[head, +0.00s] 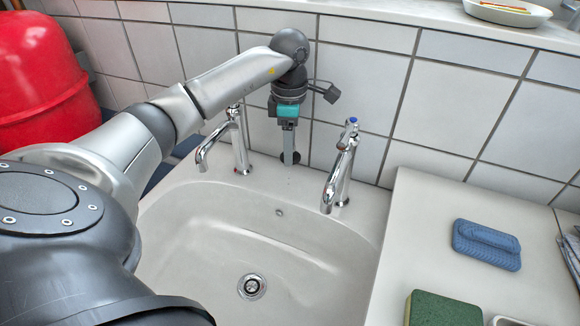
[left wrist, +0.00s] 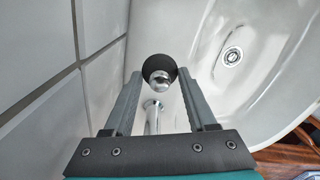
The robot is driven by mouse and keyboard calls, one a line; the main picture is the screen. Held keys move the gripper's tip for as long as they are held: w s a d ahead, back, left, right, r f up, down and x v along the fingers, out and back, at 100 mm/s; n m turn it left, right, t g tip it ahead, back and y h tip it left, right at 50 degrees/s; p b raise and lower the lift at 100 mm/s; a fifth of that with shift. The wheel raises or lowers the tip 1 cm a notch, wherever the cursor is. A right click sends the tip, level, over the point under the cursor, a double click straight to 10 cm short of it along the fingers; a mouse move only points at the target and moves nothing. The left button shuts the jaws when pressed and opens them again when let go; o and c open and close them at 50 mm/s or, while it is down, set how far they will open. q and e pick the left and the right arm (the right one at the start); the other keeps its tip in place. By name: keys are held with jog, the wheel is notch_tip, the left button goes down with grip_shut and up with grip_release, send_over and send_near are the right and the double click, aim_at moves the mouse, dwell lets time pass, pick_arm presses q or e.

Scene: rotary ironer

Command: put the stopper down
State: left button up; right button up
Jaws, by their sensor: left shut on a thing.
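The stopper is a dark round disc (head: 283,157) low at the back ledge of the sink, between the two taps. In the left wrist view the stopper (left wrist: 160,66) is black with a shiny metal knob, between my fingertips. My left gripper (head: 289,153) points down and is shut on the stopper; it also shows in the left wrist view (left wrist: 160,78). The stopper is at or just above the ledge; I cannot tell whether it touches. The gripper partly hides it in the head view. My right gripper is not in view.
Two chrome taps (head: 238,140) and (head: 341,168) flank the gripper closely. The white basin (head: 190,240) is empty, with an open drain (head: 252,286). A tiled wall (head: 370,50) rises behind. A blue brush (head: 486,245) and a green sponge (head: 443,309) lie on the right counter.

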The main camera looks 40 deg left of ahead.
aim_at(290, 181)
pick_arm(q)
notch_tip(290, 181, down, 7)
jog(key=shift+r+b, duration=0.15)
jog(key=shift+b, duration=0.65)
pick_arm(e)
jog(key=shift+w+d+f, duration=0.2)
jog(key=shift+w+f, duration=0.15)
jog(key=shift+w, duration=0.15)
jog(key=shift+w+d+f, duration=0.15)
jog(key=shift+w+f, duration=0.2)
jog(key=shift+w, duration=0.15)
pick_arm(q)
jog(key=shift+f, duration=0.25)
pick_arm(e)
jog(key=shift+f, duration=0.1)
pick_arm(q)
jog(key=o, duration=1.4)
jog(key=shift+c, duration=0.2)
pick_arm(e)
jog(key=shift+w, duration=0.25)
pick_arm(q)
jog(key=shift+r, duration=0.15)
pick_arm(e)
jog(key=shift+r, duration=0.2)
